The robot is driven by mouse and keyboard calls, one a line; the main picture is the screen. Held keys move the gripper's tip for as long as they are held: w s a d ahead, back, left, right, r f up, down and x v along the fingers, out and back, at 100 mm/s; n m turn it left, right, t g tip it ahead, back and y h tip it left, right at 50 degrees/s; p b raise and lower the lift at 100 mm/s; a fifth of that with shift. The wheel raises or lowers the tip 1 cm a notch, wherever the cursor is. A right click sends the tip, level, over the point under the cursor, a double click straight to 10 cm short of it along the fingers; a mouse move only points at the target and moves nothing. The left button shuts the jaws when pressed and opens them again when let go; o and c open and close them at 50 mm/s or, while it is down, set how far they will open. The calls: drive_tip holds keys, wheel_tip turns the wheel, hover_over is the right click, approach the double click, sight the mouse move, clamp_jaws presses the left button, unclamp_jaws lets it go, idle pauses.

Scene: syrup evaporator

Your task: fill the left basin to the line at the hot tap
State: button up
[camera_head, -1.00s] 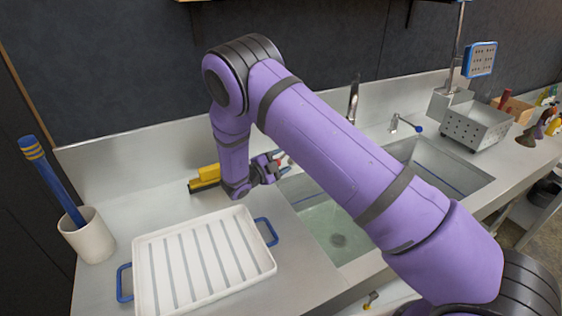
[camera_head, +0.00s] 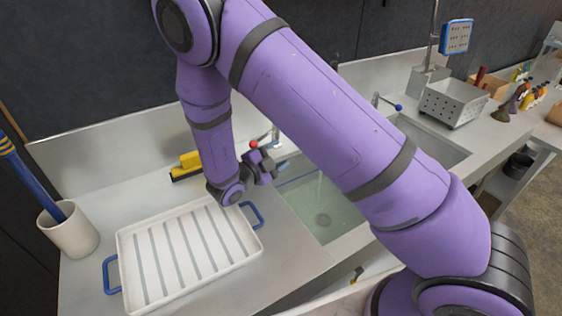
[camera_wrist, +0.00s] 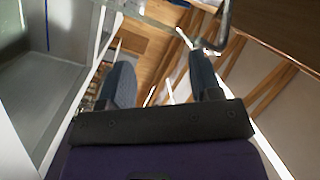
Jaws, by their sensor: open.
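The left basin (camera_head: 335,228) holds clear greenish water over its drain. A thin pale streak above the water looks like a running stream. A blue line (camera_head: 297,180) shows on the basin's wall; I cannot tell how the water stands against it. The red knob (camera_head: 254,144) of the hot tap shows just behind my gripper (camera_head: 272,163); my arm hides most of the tap. My gripper is open near the basin's back left corner, with no object between its fingers in the wrist view (camera_wrist: 162,82). I cannot tell whether it touches the knob.
A white ribbed tray (camera_head: 185,252) with blue handles lies left of the basin. Right are a blue-knobbed tap (camera_head: 397,107), a second basin (camera_head: 440,150) and a perforated metal box (camera_head: 452,102).

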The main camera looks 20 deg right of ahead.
drive_tip(key=shift+s+d+r, duration=0.1)
drive_tip(key=shift+s+r, duration=0.05)
drive_tip(key=shift+s, duration=1.55)
